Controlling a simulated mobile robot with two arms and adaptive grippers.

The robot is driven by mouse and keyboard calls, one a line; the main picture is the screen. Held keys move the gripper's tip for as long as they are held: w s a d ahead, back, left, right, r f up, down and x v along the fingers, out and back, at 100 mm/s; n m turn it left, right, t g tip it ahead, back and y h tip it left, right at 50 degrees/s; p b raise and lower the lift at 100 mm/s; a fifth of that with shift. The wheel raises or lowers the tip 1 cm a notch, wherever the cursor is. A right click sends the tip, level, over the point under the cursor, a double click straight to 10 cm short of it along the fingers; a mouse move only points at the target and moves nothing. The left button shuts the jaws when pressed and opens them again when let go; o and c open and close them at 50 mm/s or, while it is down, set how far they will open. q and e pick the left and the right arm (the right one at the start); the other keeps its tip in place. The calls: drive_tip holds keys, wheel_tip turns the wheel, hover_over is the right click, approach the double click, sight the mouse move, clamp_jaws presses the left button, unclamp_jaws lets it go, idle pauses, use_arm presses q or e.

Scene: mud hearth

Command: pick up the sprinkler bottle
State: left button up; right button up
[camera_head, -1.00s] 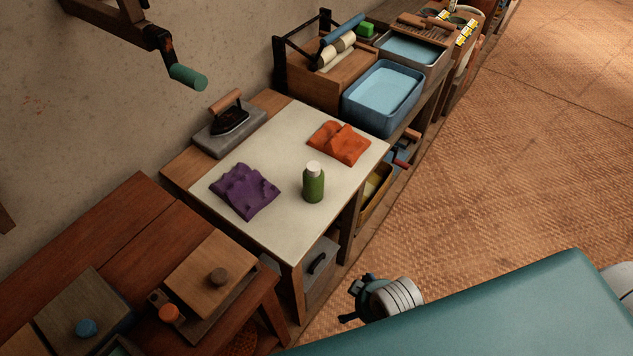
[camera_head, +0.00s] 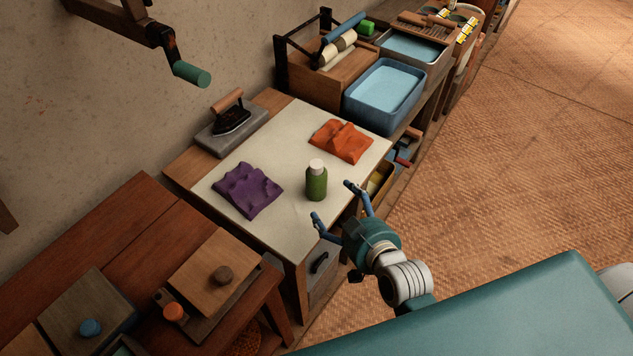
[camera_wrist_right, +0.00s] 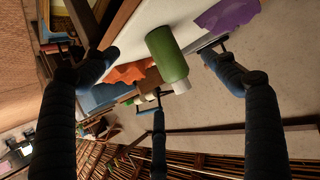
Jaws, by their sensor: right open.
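The sprinkler bottle (camera_head: 316,183) is green with a white cap and stands upright on the pale-topped table (camera_head: 296,224), near its front edge. My right gripper (camera_head: 332,202) is open and empty, just in front of the bottle, its fingers pointing toward it and apart from it. In the right wrist view the bottle (camera_wrist_right: 167,56) shows between the two spread fingers (camera_wrist_right: 160,60), beyond their tips. My left gripper is not in view.
A purple cloth (camera_head: 247,190) lies left of the bottle and an orange cloth (camera_head: 341,141) behind it. An iron (camera_head: 231,118) rests on a grey slab at the wall side. A blue basin (camera_head: 385,93) stands beyond the table. The woven floor at right is clear.

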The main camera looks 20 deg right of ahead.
sight(325, 184)
drive_tip(key=shift+t, duration=0.5)
drive_tip(key=x, duration=0.3)
drive_tip(key=r+x, duration=0.1)
drive_tip(key=x, duration=0.1)
drive_tip(key=shift+w+d, duration=0.3)
drive_tip(key=shift+w, duration=0.2)
drive_tip(key=shift+w+f+p, duration=0.25)
drive_tip(key=shift+w+p, duration=0.05)
drive_tip(key=shift+w, duration=0.3)
drive_tip(key=p+x, duration=0.1)
drive_tip(key=x, duration=0.3)
drive_tip(key=shift+w+a+f, duration=0.1)
drive_tip(key=shift+w+a, duration=0.1)
drive_tip(key=shift+w, duration=0.2)
drive_tip(key=shift+s, duration=0.1)
drive_tip(key=shift+c, duration=1)
drive_tip(key=c, duration=1.1)
